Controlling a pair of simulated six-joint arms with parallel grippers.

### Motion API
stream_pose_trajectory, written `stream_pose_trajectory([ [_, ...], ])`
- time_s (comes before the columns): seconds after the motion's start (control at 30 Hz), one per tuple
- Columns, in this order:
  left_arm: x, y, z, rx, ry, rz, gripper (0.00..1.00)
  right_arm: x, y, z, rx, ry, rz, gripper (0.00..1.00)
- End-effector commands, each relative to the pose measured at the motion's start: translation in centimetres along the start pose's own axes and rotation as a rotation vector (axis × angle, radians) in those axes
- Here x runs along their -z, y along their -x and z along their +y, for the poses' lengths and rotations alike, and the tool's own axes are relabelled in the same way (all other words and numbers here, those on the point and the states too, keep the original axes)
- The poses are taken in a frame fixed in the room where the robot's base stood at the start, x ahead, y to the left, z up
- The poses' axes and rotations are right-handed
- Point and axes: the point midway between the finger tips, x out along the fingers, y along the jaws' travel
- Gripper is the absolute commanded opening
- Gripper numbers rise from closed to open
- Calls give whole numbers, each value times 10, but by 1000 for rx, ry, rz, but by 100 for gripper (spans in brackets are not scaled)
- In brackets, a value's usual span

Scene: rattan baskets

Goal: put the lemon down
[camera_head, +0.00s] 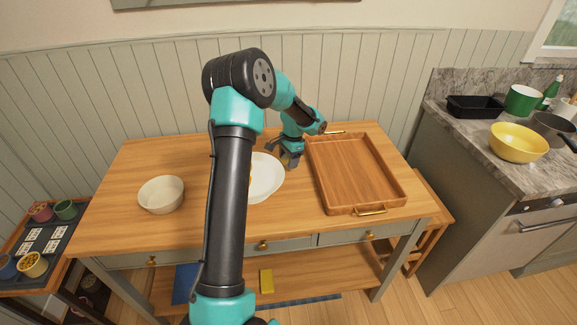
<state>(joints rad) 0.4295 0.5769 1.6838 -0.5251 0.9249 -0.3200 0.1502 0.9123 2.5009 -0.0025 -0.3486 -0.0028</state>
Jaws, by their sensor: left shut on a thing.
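My left gripper (289,158) is over the table between the white plate and the wooden tray, near the plate's upper right edge. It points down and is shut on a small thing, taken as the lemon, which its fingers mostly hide. The white plate (267,178) lies on the table, its left part hidden behind my arm. My right gripper is not in view.
The wooden tray (316,177) with brass handles looks empty on the right of the table (115,215). A cream bowl (161,207) stands at the left. The table's back left is clear. A counter with a yellow bowl (518,151) is at the far right.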

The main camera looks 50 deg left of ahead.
Motion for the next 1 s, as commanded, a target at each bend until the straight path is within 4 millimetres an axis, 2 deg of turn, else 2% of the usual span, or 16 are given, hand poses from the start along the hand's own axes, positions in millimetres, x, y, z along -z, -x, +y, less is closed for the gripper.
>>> stream_pose_trajectory([
  [0.23,4,-30,0,-2,1,-1,34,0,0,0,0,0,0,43],
  [0.67,5,-36,0,-1,0,-1,34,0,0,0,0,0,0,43],
  [0.7,5,-37,0,-1,0,-1,60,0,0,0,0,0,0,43],
  [0.93,5,-36,0,-1,0,-1,82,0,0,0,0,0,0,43],
  [1.0,5,-36,0,-1,0,-1,84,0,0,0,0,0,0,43],
])
